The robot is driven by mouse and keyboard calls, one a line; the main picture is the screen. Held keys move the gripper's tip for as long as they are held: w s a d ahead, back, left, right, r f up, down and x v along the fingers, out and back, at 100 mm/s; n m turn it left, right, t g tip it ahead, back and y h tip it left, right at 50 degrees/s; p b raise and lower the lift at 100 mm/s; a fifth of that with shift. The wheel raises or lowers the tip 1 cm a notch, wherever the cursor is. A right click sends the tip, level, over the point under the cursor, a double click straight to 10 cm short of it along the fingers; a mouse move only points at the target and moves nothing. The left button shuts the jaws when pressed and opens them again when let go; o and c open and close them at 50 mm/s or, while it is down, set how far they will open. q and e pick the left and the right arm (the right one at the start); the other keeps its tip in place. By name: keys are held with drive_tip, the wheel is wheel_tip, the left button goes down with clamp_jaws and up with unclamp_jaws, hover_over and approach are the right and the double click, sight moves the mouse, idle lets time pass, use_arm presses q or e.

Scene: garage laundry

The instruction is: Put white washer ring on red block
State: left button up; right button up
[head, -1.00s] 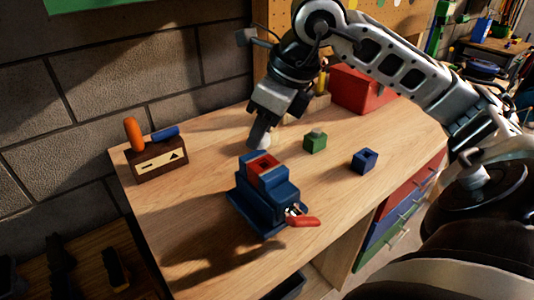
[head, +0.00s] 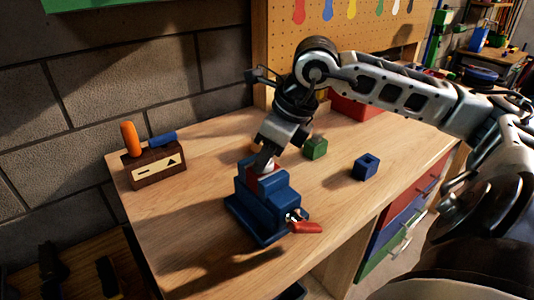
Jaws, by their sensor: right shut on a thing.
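The blue vise (head: 262,205) stands on the wooden workbench and holds the red block (head: 267,180) near its top. My right gripper (head: 264,164) is directly over the block, pointing down. It is shut on the white washer ring (head: 269,168), of which only a small pale part shows by the fingertips. The ring is at or just above the block's top; I cannot tell whether they touch. The fingers hide much of the block's top. My left gripper is not in view.
A green block (head: 315,149) and a blue block with a square hole (head: 365,167) stand to the right of the vise. A wooden holder (head: 155,163) with orange and blue handles is at the left. A red box (head: 352,107) stands behind. The front left benchtop is clear.

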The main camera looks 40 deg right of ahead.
drive_tip(key=o, duration=0.9)
drive_tip(key=b+v, duration=0.1)
drive_tip(key=v, duration=1.1)
drive_tip(key=shift+r+b, duration=0.15)
drive_tip(key=shift+b, duration=0.2)
